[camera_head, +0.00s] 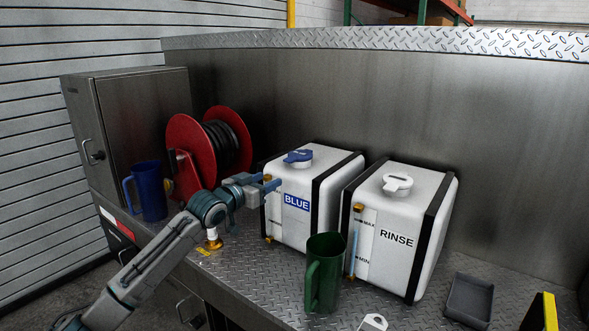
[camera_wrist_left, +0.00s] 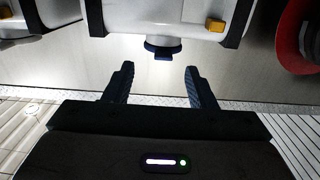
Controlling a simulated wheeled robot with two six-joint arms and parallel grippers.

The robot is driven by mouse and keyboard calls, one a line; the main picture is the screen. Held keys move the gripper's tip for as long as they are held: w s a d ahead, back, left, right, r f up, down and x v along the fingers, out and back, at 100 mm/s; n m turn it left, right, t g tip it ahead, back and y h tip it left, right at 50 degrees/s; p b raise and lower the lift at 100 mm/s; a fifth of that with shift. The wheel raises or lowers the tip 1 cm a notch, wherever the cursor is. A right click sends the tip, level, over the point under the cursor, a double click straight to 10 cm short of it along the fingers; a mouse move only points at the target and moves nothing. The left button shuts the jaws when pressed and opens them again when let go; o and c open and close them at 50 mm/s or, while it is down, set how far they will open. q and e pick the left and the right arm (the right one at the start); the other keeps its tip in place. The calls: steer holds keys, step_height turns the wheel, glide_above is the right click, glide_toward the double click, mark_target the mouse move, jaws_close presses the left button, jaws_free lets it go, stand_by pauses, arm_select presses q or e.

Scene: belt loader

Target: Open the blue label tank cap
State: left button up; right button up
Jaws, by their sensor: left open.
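The white tank with the blue label (camera_head: 325,201) stands on the metal bench, left of the rinse tank. Its blue cap (camera_head: 299,156) sits on the neck on top and has a raised grip bar. My left gripper (camera_head: 271,182) is open and empty, at the tank's upper left, lower in the picture than the cap and apart from it. In the left wrist view, which looks upside down, the cap (camera_wrist_left: 163,49) lies beyond the gap between the two open fingers (camera_wrist_left: 159,82), near the tank (camera_wrist_left: 155,17). My right gripper is not in view.
The rinse tank (camera_head: 395,237) has a white cap (camera_head: 397,182). A green jug (camera_head: 323,272) stands in front of the tanks. A blue jug (camera_head: 149,191) and a red hose reel (camera_head: 186,139) are at the left. A dark tray (camera_head: 470,299) lies at the right.

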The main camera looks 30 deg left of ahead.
mark_target(286, 161)
arm_select(q)
steer(key=w+p, duration=0.1)
steer(key=w, duration=0.2)
steer(key=w+r+p, duration=0.1)
steer(key=w, duration=0.2)
steer(key=w+r+p, duration=0.1)
steer(key=w, duration=0.2)
steer(key=shift+w+r+p, duration=0.1)
steer(key=shift+w+p, duration=0.05)
steer(key=shift+p, duration=0.2)
steer(key=shift+w, duration=0.8)
jaws_close()
